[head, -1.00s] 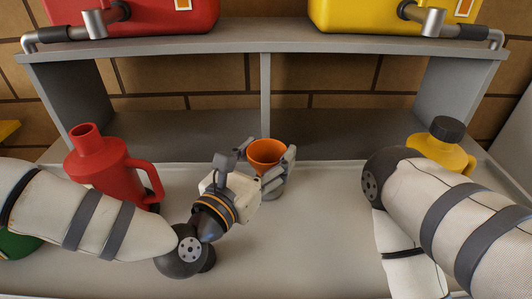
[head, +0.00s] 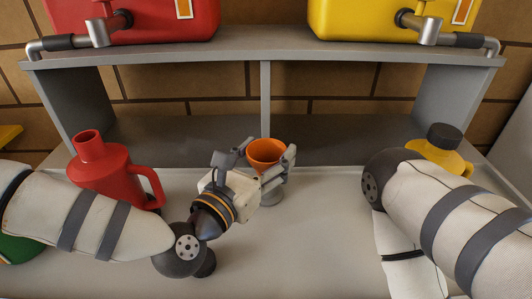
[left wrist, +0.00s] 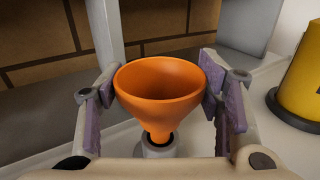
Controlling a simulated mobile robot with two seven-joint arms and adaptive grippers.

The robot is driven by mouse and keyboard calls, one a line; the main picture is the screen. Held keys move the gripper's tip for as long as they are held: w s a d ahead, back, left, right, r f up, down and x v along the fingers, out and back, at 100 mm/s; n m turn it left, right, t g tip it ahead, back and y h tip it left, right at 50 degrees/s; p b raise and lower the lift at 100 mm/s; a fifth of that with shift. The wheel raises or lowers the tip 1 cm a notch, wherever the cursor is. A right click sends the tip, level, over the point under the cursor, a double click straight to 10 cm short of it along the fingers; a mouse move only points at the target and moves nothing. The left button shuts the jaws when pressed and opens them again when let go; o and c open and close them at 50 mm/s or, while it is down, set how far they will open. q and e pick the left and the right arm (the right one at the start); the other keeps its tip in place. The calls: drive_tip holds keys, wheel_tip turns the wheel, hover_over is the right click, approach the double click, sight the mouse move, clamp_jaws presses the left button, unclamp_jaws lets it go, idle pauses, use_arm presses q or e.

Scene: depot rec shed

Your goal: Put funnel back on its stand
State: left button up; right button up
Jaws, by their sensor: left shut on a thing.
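The orange funnel (head: 266,151) is upright, wide mouth up, between the fingers of my left gripper (head: 276,170). In the left wrist view the purple-padded fingers grip the funnel (left wrist: 160,90) on both sides of its rim. Its spout points down at a small grey stand (left wrist: 158,150) with a dark hole. The spout tip looks over or just at that hole; I cannot tell how deep it is. In the head view the stand (head: 271,196) shows below the gripper on the counter. My right arm shows at the right, but its gripper is out of frame.
A red jug (head: 101,171) stands left of my left gripper, close to my arm. A yellow container with a black cap (head: 444,137) stands behind my right arm. A grey shelf (head: 265,43) spans the back, bearing red and yellow canisters. The counter's middle front (head: 300,245) is clear.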

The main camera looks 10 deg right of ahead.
idle(0.6)
use_arm(q)
drive_tip(key=shift+r, duration=0.75)
use_arm(e)
drive_tip(key=shift+w+r, duration=0.2)
use_arm(q)
drive_tip(key=shift+f, duration=0.1)
use_arm(e)
drive_tip(key=shift+s+f, duration=0.15)
use_arm(q)
drive_tip(key=o, duration=0.8)
drive_tip(key=shift+o, duration=0.2)
drive_tip(key=p+v, duration=0.1)
drive_tip(key=v, duration=1)
drive_tip(key=shift+p, duration=0.4)
use_arm(e)
drive_tip(key=shift+w+r+t, duration=0.3)
drive_tip(key=shift+w+r, duration=0.55)
drive_tip(key=shift+r, duration=0.1)
